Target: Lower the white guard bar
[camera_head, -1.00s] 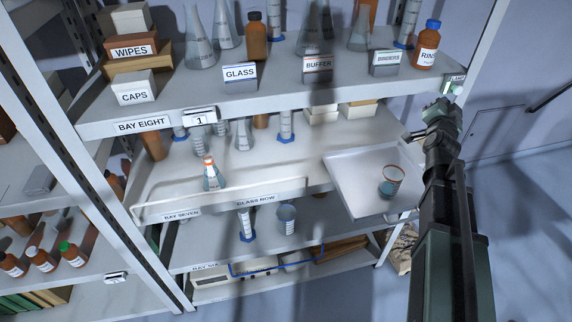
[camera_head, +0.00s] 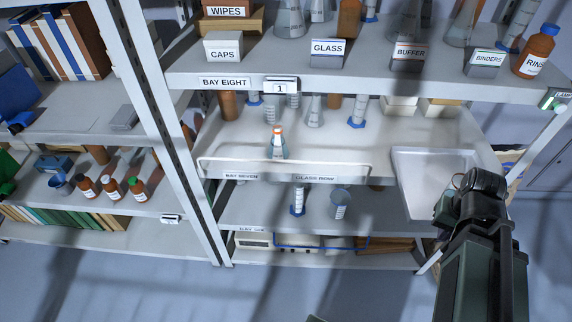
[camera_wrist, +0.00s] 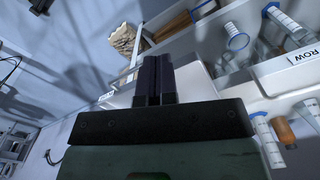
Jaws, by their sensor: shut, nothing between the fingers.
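The white guard bar (camera_head: 340,164) runs along the front of the middle shelf, Bay Seven, in the head view. Its rounded ends turn down to the shelf edge, and it stands in front of a small flask with an orange top (camera_head: 278,143). My gripper (camera_wrist: 155,78) is shut and empty in the wrist view, with its two dark fingers side by side. In the head view my arm is at the right, in front of the white tray (camera_head: 415,193), well to the right of the bar. I cannot make out the fingertips there.
The upper shelf (camera_head: 230,82) overhangs the middle one and holds boxes, bottles and flasks. A lower shelf holds a blue-footed cylinder (camera_head: 298,200) and a beaker (camera_head: 340,203). Another shelf unit stands at the left. The floor in front (camera_head: 280,295) is clear.

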